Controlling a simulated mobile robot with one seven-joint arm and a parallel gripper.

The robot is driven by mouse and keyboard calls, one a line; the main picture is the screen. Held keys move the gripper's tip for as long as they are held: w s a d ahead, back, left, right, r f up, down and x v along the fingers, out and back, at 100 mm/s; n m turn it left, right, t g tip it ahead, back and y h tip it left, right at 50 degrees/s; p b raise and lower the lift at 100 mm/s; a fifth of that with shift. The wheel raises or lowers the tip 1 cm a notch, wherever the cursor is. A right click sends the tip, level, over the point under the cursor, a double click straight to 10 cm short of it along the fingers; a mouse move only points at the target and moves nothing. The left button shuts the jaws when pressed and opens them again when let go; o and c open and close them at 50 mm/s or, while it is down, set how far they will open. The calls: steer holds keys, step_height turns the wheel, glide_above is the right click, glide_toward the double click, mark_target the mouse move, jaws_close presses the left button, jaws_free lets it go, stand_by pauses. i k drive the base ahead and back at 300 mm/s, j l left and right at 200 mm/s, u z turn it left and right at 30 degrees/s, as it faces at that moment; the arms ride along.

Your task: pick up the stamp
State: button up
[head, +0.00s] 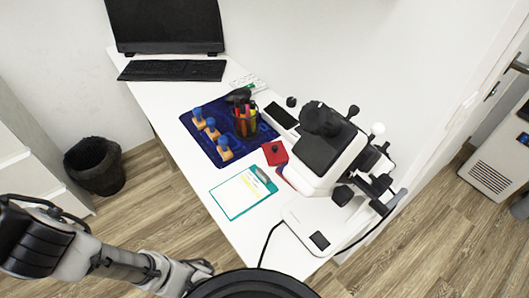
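Three small objects with wooden-coloured bases and blue knobs stand in a row on a dark blue mat (202,142) on the white desk. They look like stamps: the far stamp (197,115), the middle stamp (212,129) and the near stamp (225,149). A red block with a dark knob (275,153) sits just right of the mat; I cannot tell whether it is also a stamp. My arm shows at the lower left, well apart from these objects. I cannot make out my gripper's fingers in the head view.
A pen holder (246,122) with markers stands at the mat's right. A clipboard (226,205) lies nearer. A large white microscope (330,155) fills the desk's right side. A monitor (165,25) and keyboard (172,70) are at the far end. A black bin (95,165) stands on the floor.

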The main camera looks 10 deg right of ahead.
mark_target(210, 131)
steer(key=j+z, duration=0.25)
steer(key=j, duration=0.5)
steer(key=i+j+z, duration=0.1)
steer(key=j+z, duration=0.15)
steer(key=j, duration=0.5)
steer(key=i, duration=0.5)
